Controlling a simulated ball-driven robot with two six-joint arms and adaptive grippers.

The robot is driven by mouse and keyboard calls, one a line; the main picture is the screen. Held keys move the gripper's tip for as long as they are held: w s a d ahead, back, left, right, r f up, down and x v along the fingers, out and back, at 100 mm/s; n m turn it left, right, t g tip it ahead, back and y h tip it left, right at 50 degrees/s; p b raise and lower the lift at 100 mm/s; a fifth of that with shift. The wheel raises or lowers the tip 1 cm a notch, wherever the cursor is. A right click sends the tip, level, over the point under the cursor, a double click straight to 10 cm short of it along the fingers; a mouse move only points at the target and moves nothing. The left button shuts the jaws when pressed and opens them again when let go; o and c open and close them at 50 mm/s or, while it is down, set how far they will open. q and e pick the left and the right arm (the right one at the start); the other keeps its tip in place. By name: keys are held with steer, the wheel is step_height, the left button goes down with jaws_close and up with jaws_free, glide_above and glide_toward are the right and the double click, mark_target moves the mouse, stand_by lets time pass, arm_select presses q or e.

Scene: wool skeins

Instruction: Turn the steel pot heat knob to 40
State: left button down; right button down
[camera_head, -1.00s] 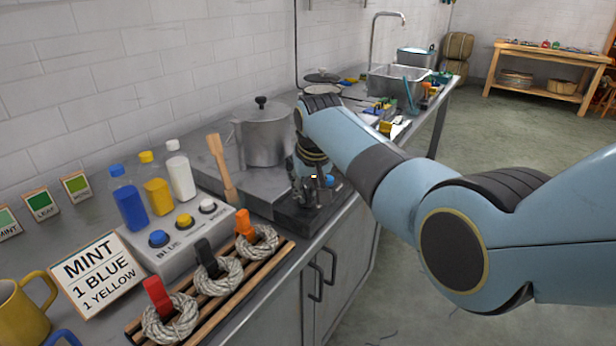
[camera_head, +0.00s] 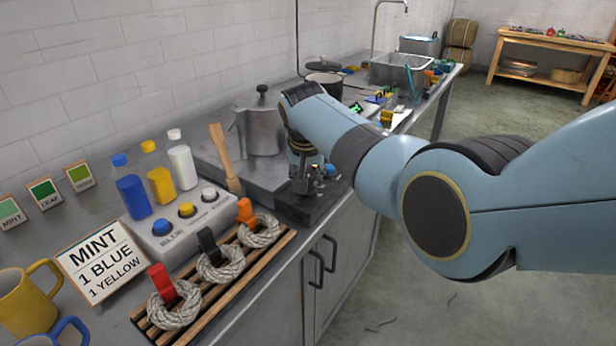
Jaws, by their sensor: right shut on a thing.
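The steel pot (camera_head: 262,130) stands lidded and upright on a grey hot plate (camera_head: 215,160). A dark control block (camera_head: 325,204) sits at the plate's front right. My right gripper (camera_head: 304,186) reaches down onto this block, its fingers shut on the heat knob there. The fingers hide most of the knob, and I cannot read its setting or any scale. A small blue part (camera_head: 329,170) shows just right of the fingers. My left gripper is not in view.
A wooden spatula (camera_head: 224,155) stands left of the pot. Dye bottles (camera_head: 131,195), a button box (camera_head: 180,228), a recipe card (camera_head: 100,262) and a slatted rack (camera_head: 225,285) with skeins fill the left counter. A sink (camera_head: 398,70) lies beyond.

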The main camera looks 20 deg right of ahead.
steer(key=shift+s+f, duration=0.2)
steer(key=shift+f, duration=0.1)
steer(key=c, duration=1.4)
jaws_free()
steer(key=shift+o, duration=0.4)
steer(key=shift+w, duration=0.15)
steer(key=shift+r, duration=0.2)
steer(key=v, duration=1.1)
steer(key=shift+r, duration=0.4)
steer(key=shift+f, duration=0.1)
